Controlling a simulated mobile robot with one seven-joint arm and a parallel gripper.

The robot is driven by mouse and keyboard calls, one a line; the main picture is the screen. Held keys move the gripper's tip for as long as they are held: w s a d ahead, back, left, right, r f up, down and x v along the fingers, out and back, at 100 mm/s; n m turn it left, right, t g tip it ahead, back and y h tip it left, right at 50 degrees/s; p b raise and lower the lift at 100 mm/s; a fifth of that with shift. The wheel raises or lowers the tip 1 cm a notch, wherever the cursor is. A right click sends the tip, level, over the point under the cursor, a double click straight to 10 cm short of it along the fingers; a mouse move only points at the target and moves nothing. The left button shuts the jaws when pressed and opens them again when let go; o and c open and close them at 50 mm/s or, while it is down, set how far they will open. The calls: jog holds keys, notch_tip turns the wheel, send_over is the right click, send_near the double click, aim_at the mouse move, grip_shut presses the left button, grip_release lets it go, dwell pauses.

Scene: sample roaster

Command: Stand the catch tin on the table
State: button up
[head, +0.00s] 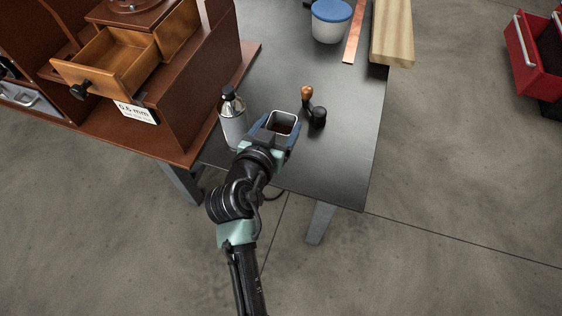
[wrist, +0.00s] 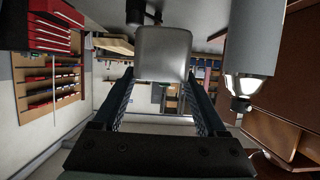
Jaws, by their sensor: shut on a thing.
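The catch tin (head: 283,116) is a small, square, pale metal tin with an open top and a dark brown inside. In the head view it is upright, near the front edge of the dark table (head: 345,150). My gripper (head: 279,130) is shut on it, with a blue finger on either side. In the wrist view the tin (wrist: 163,52) shows between the ends of the fingers (wrist: 162,78), and the picture is upside down. I cannot tell whether its base touches the table.
A steel bottle with a black cap (head: 232,120) stands close left of the tin. A tamper-like tool with a wooden knob (head: 314,109) is close right. A brown cabinet with an open drawer (head: 110,62) is at left. A blue-lidded tub (head: 330,22) and planks (head: 392,35) are farther back. The table's right front is clear.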

notch_tip(320, 180, down, 9)
jog(key=shift+f+b, duration=0.2)
jog(key=shift+b, duration=1)
jog(key=shift+f, duration=0.15)
jog(key=o, duration=1.3)
jog(key=shift+o, duration=0.2)
